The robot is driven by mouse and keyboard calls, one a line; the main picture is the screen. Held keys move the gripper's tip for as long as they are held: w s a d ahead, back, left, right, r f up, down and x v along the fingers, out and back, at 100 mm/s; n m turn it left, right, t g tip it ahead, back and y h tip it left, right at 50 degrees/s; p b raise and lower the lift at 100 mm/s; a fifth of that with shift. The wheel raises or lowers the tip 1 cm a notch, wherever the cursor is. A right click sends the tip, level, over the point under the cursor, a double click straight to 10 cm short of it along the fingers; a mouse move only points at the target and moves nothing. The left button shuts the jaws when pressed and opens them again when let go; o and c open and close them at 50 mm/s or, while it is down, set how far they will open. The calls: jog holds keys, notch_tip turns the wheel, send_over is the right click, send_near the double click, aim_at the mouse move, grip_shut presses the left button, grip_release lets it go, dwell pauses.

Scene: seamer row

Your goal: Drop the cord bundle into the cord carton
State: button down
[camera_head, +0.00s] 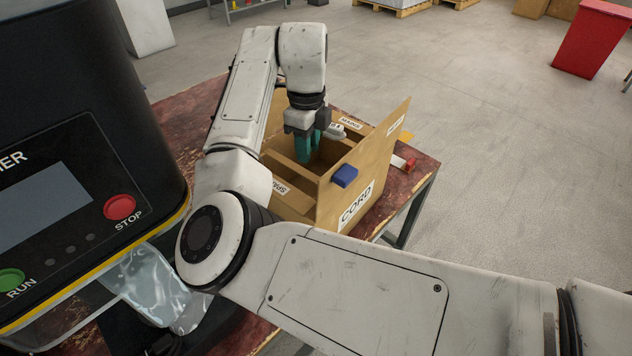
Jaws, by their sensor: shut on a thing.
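The cord carton (330,205) is an open brown cardboard box with a "CORD" label on its near right face and dividers inside. It stands on the worn red table. My gripper (310,152) points down over the carton's open top, its teal fingers low among the dividers. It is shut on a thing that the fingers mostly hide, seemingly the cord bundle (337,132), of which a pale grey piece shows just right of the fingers. I cannot tell whether it touches the carton, or exactly which compartment lies beneath it.
A blue block-like piece (345,176) is at the carton's near wall. A red and white item (404,163) lies on the table (424,172) to the right. The black machine (70,130) with RUN and STOP buttons stands close at left.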

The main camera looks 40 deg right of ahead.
jog(key=shift+f, duration=0.3)
jog(key=c, duration=0.8)
grip_release()
jog(key=shift+o, duration=0.2)
notch_tip(320, 180, up, 11)
jog(key=shift+b, duration=0.45)
jog(key=shift+s+f, duration=0.1)
jog(key=shift+f, duration=0.05)
